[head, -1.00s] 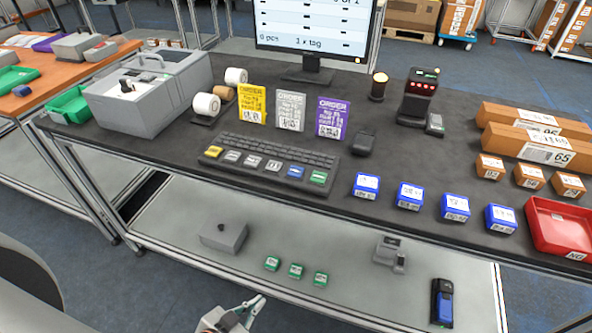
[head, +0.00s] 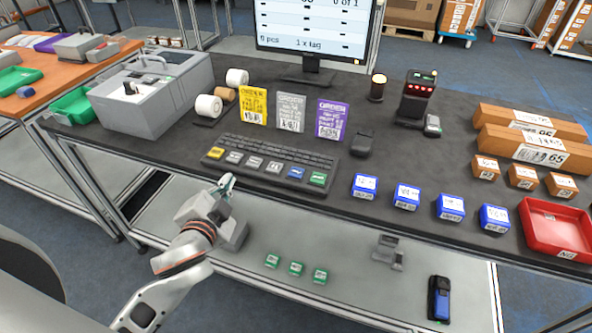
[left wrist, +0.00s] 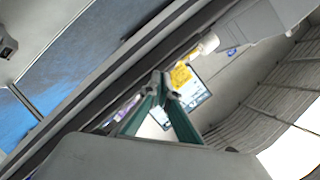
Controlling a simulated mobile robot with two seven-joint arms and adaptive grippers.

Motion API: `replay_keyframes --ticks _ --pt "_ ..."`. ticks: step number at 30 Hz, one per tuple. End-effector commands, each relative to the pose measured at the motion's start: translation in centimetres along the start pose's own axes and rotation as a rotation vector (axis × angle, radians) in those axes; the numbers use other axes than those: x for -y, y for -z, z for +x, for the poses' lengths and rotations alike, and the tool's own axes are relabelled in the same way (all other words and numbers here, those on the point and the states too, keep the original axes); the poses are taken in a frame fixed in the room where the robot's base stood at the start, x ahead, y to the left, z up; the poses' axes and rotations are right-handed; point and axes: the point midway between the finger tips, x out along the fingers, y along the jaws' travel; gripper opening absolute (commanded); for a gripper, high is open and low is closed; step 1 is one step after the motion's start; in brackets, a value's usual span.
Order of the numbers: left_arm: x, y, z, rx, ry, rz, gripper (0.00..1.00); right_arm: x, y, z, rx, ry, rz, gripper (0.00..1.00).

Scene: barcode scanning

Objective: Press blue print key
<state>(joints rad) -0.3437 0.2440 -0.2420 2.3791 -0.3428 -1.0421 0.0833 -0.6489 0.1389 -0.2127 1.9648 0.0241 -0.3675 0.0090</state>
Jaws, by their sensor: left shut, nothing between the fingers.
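The black keyboard (head: 275,152) lies on the dark table top with a front row of large coloured keys. The blue key (head: 296,173) is in that row, between a grey key and the green key (head: 319,179). My left gripper (head: 228,180) is shut and empty, just in front of the table edge, left of the blue key and apart from it. In the left wrist view its fingertips (left wrist: 162,77) meet, with the table edge behind them. The blue key cannot be made out in that view. My right gripper is not in view.
Order cards (head: 291,111) stand behind the keyboard, below the monitor (head: 318,28). A grey printer (head: 150,90) stands at left. Blue boxes (head: 407,197) line the front edge at right, before a red tray (head: 560,228). A lower shelf holds small green boxes (head: 296,268).

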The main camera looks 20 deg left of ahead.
Motion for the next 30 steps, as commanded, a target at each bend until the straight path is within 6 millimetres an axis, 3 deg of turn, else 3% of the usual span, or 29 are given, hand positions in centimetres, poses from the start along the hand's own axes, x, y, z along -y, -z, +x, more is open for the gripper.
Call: replay_keyframes --ticks 1,5,10,14,18,21,24,26,30 --pt "1.7 2.8 0.6 -0.08 0.051 0.009 0.0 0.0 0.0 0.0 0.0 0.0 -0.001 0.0" --pt "5.3 10.3 0.8 -0.312 0.166 0.03 0.0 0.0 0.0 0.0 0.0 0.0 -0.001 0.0" --pt "8.5 20.2 -1.5 -0.649 0.284 0.107 0.0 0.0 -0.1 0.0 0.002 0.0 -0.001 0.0" --pt "9.1 27.5 -5.2 -0.942 0.342 0.224 0.0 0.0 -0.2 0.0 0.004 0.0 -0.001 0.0" --pt "6.9 33.6 -10.2 -1.275 0.344 0.452 0.0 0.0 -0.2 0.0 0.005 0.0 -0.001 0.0" --pt "3.7 35.3 -12.5 -1.462 0.289 0.667 0.0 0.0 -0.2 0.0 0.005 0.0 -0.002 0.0" --pt "0.3 34.9 -12.8 -1.579 0.192 0.919 0.0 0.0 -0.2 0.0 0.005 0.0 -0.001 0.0" --pt "-1.4 33.7 -12.0 -1.608 0.113 1.078 0.0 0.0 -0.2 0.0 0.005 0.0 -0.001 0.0" --pt "-3.0 29.2 -7.6 -1.546 -0.099 1.438 0.0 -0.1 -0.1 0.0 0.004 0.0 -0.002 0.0"
